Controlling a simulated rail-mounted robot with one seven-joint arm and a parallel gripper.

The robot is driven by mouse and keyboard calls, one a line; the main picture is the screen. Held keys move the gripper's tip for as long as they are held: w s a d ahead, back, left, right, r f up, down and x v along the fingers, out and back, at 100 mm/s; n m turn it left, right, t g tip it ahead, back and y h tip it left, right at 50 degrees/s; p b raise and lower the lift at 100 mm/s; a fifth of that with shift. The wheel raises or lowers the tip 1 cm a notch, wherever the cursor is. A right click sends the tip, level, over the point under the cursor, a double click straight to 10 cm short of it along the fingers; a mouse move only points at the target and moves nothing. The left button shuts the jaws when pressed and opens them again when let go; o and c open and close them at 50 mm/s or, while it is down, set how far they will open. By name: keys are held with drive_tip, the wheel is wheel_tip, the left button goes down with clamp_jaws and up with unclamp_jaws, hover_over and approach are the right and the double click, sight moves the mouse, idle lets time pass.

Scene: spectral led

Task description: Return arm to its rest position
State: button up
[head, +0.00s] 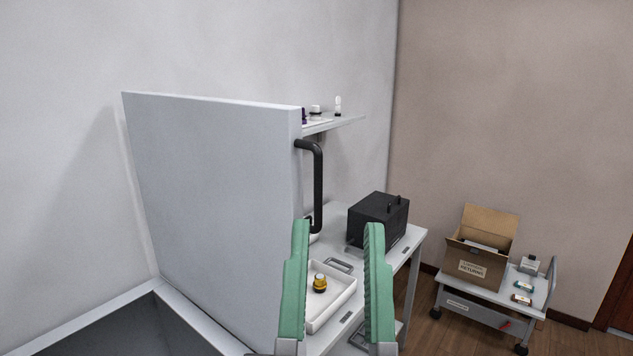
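My gripper (338,240) shows at the bottom centre of the head view, with its two green fingers pointing up. The fingers are apart and nothing is held between them. Behind the gap lies a white tray (340,304) on a table, holding a small yellow and dark object (320,284). The rest of my arm is below the picture's edge.
A tall grey panel (210,190) with a black handle (318,185) stands close on the left. A black box (378,220) sits on the white table (416,236). A cart (480,303) with an open cardboard box (477,262) stands at right. A shelf (335,125) is behind.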

wheel_tip(320, 180, up, 35)
drive_tip(key=s+a+n+g+y+p, duration=0.1)
drive_tip(key=p, duration=3.5)
drive_tip(key=shift+s+a+n+y, duration=0.3)
drive_tip(key=shift+s+y, duration=0.05)
drive_tip(key=shift+y, duration=0.05)
drive_tip(key=shift+f, duration=0.1)
